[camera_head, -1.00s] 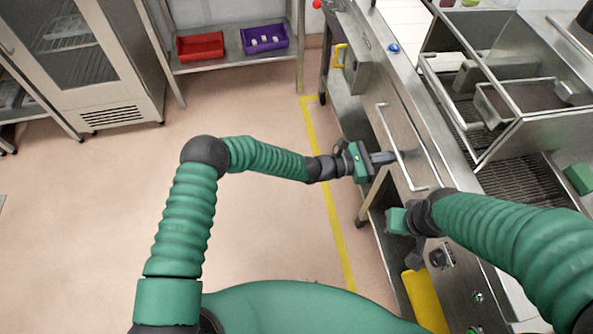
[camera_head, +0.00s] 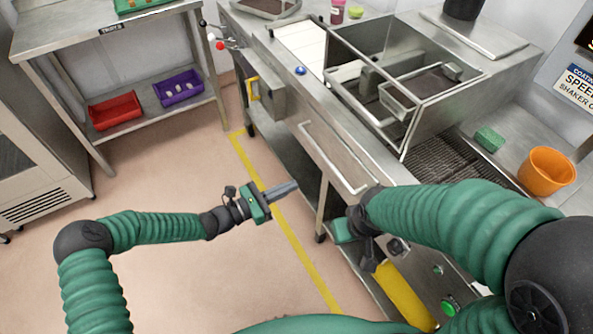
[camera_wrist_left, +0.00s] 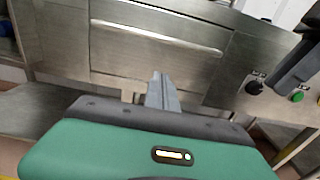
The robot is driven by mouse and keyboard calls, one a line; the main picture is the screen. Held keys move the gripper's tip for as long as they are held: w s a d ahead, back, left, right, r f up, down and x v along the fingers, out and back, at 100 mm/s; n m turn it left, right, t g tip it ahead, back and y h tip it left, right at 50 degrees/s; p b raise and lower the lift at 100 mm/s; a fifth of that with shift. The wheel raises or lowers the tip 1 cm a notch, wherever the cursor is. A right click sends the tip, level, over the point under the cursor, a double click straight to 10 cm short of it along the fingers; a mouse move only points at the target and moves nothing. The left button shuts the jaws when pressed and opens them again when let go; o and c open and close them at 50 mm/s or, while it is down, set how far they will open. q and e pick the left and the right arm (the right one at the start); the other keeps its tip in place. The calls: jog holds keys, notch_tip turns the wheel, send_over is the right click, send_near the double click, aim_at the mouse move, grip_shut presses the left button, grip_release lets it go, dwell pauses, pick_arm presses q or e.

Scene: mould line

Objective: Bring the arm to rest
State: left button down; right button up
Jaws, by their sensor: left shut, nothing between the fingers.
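My left arm comes in from the left in the head view, and its gripper (camera_head: 284,188) is shut and empty. It is in the air over the floor, left of the steel machine's front (camera_head: 330,150). In the left wrist view the closed fingers (camera_wrist_left: 162,92) point at the steel front with its long handle (camera_wrist_left: 155,37), apart from it. My right arm reaches in from the right in the head view. Its green gripper body (camera_head: 343,230) is near the machine's lower front edge; its fingers are hidden.
A yellow line (camera_head: 284,220) runs along the floor. A shelf at the back left holds a red bin (camera_head: 115,112) and a purple bin (camera_head: 178,88). An orange bucket (camera_head: 547,172) and green sponge (camera_head: 489,139) are on the right counter. Floor left of the line is clear.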

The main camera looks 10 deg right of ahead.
pick_arm(q)
jog(key=s+a+r+m+g+y+p, duration=0.1)
jog(key=s+a+m+g+y+p, duration=0.25)
jog(key=s+m, duration=0.35)
jog(key=s+a+r+m+g+y+p, duration=0.1)
jog(key=s+a+m+g+y+p, duration=0.1)
jog(key=s+a+m+g+y, duration=0.45)
jog(key=s+a+r+m+t+y+p, duration=0.2)
jog(key=a+r, duration=0.4)
jog(key=a, duration=0.3)
jog(key=s+a+r+m+t+y+p, duration=0.2)
jog(key=s+a+r+m+t+y, duration=0.2)
jog(key=a, duration=0.5)
notch_tip(320, 180, up, 3)
jog(key=shift+s+a+r+m+t+y+p, duration=0.15)
jog(key=shift+a+m+t+y+p, duration=0.35)
jog(key=shift+m, duration=0.55)
jog(key=shift+s+d, duration=0.15)
jog(key=shift+d, duration=0.2)
jog(key=shift+a, duration=0.1)
